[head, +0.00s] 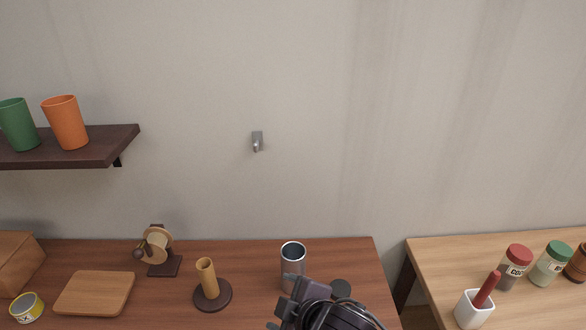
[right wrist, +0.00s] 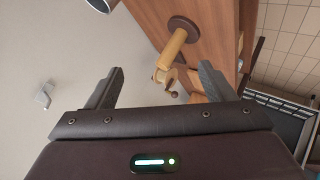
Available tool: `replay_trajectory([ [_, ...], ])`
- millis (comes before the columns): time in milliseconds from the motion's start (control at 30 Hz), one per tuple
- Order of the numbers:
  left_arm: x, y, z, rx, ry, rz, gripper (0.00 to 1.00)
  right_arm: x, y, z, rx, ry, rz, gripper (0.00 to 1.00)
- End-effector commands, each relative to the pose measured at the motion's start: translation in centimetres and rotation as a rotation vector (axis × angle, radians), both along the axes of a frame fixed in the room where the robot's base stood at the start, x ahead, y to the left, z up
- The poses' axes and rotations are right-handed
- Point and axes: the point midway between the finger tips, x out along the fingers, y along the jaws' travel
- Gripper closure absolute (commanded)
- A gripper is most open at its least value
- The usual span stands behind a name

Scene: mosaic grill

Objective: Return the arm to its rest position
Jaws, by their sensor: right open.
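My right gripper (head: 312,300) shows at the bottom of the head view, in front of the metal cup (head: 293,256) and hiding its lower part. In the right wrist view my right gripper (right wrist: 161,68) has its two fingers spread wide, with nothing held between them. A wooden post on a dark round base (right wrist: 184,27) shows beyond the fingers, apart from them. My left gripper is in neither view.
A wall hook (head: 257,141) and a shelf (head: 100,150) with two cups are above. Spice jars (head: 514,266) stand on the right table.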

Motion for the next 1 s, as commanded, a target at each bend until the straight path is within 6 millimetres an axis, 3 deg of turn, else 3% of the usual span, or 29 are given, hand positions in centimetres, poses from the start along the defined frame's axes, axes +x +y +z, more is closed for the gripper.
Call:
replay_trajectory([
  [33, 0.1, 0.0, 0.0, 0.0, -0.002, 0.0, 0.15, -0.6, -2.8, -1.1, 0.046, 0.098, -0.146, 0.24],
  [100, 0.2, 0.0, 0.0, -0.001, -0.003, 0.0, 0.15, -1.5, -6.3, -2.4, 0.09, 0.208, -0.323, 0.24],
  [200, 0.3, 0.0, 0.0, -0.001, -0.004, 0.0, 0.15, -3.2, -10.5, -4.1, 0.131, 0.335, -0.528, 0.24],
  [500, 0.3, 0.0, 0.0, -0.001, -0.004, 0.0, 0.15, -9.0, -18.5, -7.4, 0.185, 0.589, -0.946, 0.24],
  [633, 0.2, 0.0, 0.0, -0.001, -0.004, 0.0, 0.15, -11.8, -21.1, -8.3, 0.194, 0.674, -1.095, 0.24],
  [867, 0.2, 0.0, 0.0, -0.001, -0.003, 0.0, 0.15, -10.2, -20.8, -14.6, 0.178, 0.693, -1.094, 0.24],
  [1000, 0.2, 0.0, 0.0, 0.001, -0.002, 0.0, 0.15, -9.8, -20.7, -19.2, 0.167, 0.708, -1.094, 0.24],
])
